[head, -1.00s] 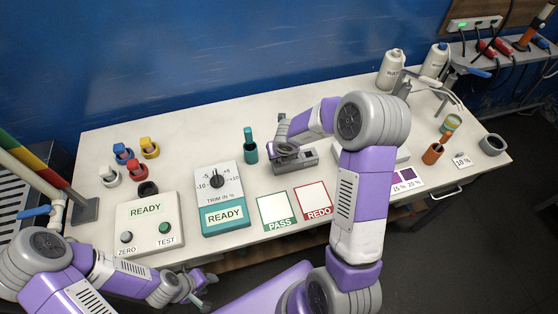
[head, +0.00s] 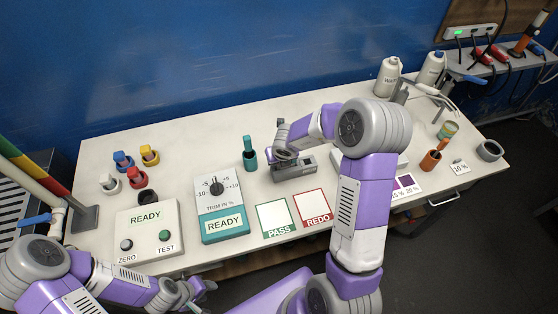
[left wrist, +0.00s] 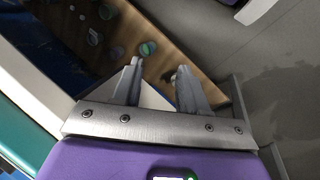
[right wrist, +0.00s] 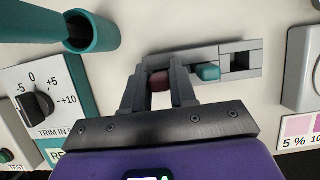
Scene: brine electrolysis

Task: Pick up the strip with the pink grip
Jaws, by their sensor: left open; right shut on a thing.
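The pink grip (right wrist: 160,82) of the strip shows dark pink between the fingers of my right gripper (right wrist: 159,70) in the right wrist view. The right gripper is shut on it at the left part of the grey slotted rack (right wrist: 243,62). The strip below the grip is hidden. A teal grip (right wrist: 208,72) stands in the rack just right of the fingers. In the head view the rack (head: 296,172) sits mid-table under my right gripper. My left gripper (left wrist: 158,68) is open and empty, low at the table's front edge.
A teal holder (head: 250,160) stands left of the rack. The trim box (head: 218,205), the READY box (head: 148,230) and the PASS (head: 277,217) and REDO (head: 312,206) cards lie in front. White bottles (head: 388,77) stand at the back right.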

